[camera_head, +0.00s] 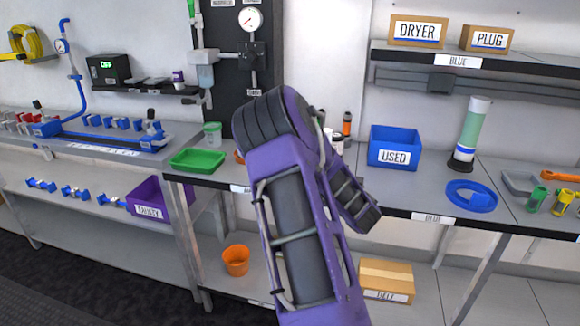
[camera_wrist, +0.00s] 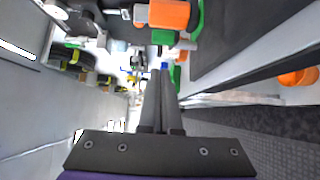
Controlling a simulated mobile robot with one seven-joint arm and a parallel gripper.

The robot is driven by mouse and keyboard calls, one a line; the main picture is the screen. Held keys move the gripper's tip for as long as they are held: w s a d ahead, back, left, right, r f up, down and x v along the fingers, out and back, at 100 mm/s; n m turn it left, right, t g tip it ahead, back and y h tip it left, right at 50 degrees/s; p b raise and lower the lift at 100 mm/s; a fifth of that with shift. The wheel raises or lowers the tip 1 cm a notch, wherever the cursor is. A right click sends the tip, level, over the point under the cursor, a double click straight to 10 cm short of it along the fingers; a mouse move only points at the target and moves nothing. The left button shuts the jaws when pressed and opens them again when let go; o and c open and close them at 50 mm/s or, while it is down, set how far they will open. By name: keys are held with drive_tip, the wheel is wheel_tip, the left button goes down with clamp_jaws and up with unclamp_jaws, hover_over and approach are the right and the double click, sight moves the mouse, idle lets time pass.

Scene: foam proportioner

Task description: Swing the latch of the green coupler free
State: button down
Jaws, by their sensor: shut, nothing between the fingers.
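In the wrist view, my gripper (camera_wrist: 160,75) is shut and empty, its two dark fingers side by side. Ahead of its tips is a cluster of small fittings. It includes an orange cylinder (camera_wrist: 169,14) with a green band (camera_wrist: 197,20) beside it and a smaller green piece (camera_wrist: 163,37). I cannot tell which of these is the green coupler, and no latch is clear. In the head view, small green-and-yellow fittings (camera_head: 537,198) stand on the bench at the far right. My purple arm covers the middle there, and my fingers are hidden.
The bench holds a green tray (camera_head: 197,160), a blue USED bin (camera_head: 394,147), a blue ring (camera_head: 471,196) and a tall green-and-white cylinder (camera_head: 471,134). An orange bucket (camera_head: 236,260) and a cardboard box (camera_head: 386,281) sit on the lower shelf. Dark floor lies in front.

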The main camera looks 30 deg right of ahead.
drive_tip(key=shift+s+d, duration=0.3)
drive_tip(key=shift+s, duration=0.3)
drive_tip(key=shift+s+d, duration=0.25)
drive_tip(key=shift+s, duration=0.3)
